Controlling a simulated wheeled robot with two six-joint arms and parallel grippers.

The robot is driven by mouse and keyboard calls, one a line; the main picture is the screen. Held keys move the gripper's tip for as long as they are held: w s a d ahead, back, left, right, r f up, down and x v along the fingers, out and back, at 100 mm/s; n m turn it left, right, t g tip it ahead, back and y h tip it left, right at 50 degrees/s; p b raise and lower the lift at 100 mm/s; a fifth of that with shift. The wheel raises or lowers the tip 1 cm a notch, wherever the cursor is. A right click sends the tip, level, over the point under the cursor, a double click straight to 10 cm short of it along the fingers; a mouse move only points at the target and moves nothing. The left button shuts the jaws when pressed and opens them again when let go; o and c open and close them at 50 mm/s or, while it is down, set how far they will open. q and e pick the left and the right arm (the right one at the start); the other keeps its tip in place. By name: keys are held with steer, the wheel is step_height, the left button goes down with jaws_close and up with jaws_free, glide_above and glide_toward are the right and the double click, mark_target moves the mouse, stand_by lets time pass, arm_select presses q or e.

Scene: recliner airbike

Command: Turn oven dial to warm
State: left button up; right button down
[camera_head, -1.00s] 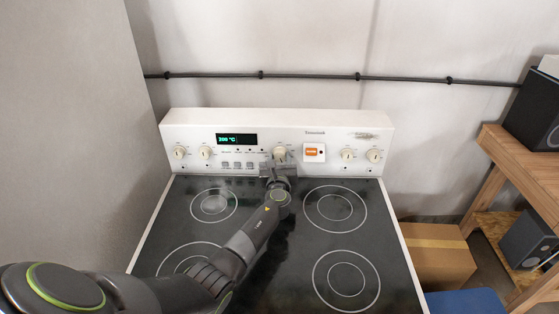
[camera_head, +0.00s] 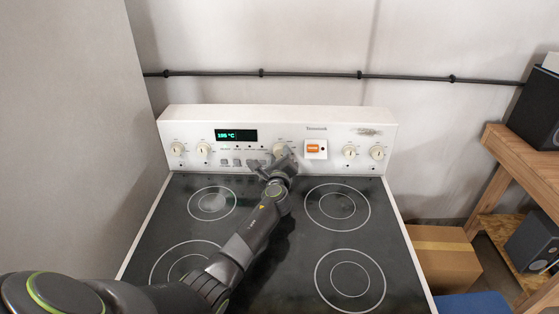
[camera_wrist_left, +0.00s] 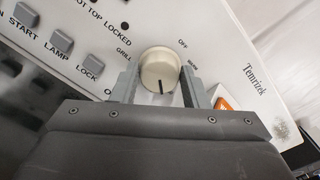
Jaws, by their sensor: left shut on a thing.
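The cream oven dial (camera_head: 280,149) is on the white control panel, right of the green display (camera_head: 236,135). My left gripper (camera_head: 270,163) is at the dial, shut on it. In the left wrist view, the dial (camera_wrist_left: 158,70) sits between the two grey fingers, and its dark mark points down towards the gripper. Printed labels around it read GRILL at upper left, OFF at upper right and WARM at right; the lower labels are hidden. The display shows a green temperature that looks like 105 °C. My right gripper is not in view.
Cream burner knobs (camera_head: 203,149) flank the dial on both sides. An orange switch (camera_head: 313,148) is just to its right, and grey buttons (camera_head: 237,162) are to its left. The black cooktop (camera_head: 330,245) lies under my arm, bare of objects.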

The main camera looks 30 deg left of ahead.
arm_select(q)
steer(key=shift+f+n, duration=0.1)
steer(key=shift+n, duration=0.3)
steer(key=o, duration=1)
steer(key=v, duration=1.7)
steer(key=shift+s+d, duration=0.1)
steer(key=shift+s, duration=0.15)
